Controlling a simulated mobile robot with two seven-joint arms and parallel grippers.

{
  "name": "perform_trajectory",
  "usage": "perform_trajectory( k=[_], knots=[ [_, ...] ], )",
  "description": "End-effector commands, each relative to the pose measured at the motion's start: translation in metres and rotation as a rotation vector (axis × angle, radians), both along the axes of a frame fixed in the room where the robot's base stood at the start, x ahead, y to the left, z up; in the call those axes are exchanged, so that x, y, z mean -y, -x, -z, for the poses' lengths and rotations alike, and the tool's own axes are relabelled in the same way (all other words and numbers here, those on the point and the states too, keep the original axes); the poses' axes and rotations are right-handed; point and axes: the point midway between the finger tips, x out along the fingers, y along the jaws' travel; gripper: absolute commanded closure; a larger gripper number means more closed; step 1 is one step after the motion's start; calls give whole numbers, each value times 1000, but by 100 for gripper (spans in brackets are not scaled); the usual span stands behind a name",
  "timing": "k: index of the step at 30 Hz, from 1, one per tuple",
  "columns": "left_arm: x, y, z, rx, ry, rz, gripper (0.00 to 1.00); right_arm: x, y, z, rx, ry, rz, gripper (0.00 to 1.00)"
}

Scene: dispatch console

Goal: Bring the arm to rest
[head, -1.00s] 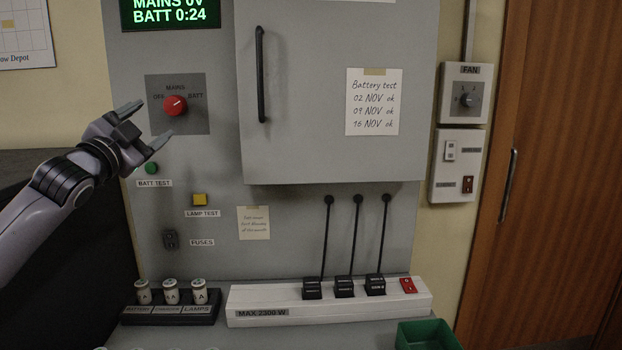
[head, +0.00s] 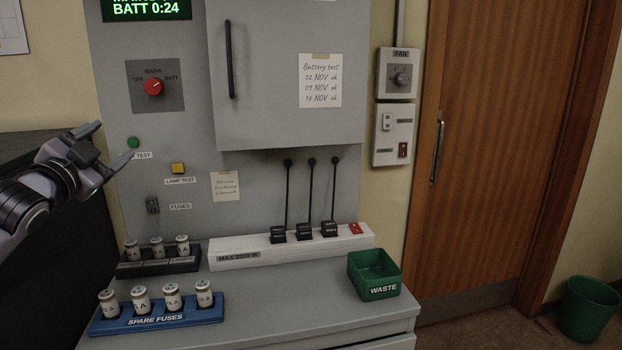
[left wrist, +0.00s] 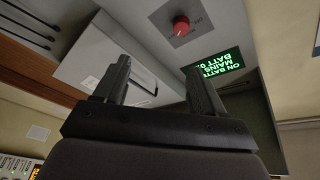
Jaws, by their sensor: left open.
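My left gripper (head: 112,150) is open and empty at the left of the head view. It is in front of the console panel's left edge, below the red selector knob (head: 153,87) and near the green battery test button (head: 133,142). The knob's pointer is turned toward BATT. In the left wrist view the open fingers (left wrist: 157,85) have nothing between them, and the knob (left wrist: 181,26) and green-lit display (left wrist: 215,66) show beyond them. The display (head: 146,8) is partly cut off in the head view. My right gripper is not in view.
A blue spare fuses rack (head: 158,322) and green waste bin (head: 375,291) stand on the desk. Behind are a black fuse holder (head: 158,266) and a white power strip (head: 240,257) with several plugs. A grey cabinet (head: 270,80) juts from the panel. A wooden door (head: 490,150) is at right.

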Motion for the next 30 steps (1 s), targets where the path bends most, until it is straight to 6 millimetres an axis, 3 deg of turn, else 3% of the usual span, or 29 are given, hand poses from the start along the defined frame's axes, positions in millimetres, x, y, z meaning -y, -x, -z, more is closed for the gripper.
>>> perform_trajectory(
  k=[1,8,15,21,27,30],
  knots=[
    [13,0,27,-50,16,13,30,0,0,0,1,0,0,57],
    [68,26,147,-302,104,40,30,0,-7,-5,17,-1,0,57],
    [112,93,265,-589,227,17,30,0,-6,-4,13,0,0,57],
    [133,169,339,-821,340,-48,30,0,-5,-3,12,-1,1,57],
    [140,256,391,-1047,454,-158,30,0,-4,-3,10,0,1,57],
    [140,299,407,-1150,506,-227,30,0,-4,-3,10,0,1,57]
  ],
)
